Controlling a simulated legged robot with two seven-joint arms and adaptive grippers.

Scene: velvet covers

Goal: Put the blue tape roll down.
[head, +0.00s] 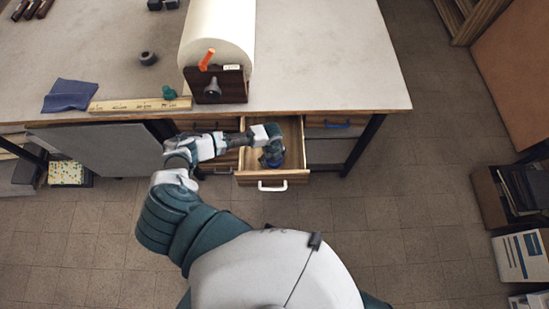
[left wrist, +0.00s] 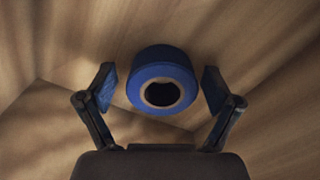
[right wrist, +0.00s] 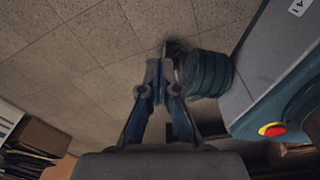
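The blue tape roll (left wrist: 160,75) shows in the left wrist view, inside a wooden drawer. My left gripper (left wrist: 159,88) is open around it, one finger on each side with a gap to the roll. In the head view my left gripper (head: 271,158) reaches down into the open drawer (head: 292,176) under the table; the roll cannot be made out clearly there. My right gripper (right wrist: 163,82) has its fingers together over the tiled floor, with nothing seen in it.
The table (head: 330,60) carries a large white roll (head: 218,32) on a stand, a wooden ruler (head: 140,104), a folded blue cloth (head: 70,95) and a small dark roll (head: 148,58). A grey panel (head: 100,148) hangs left of the drawer. Boxes (head: 520,255) stand at right.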

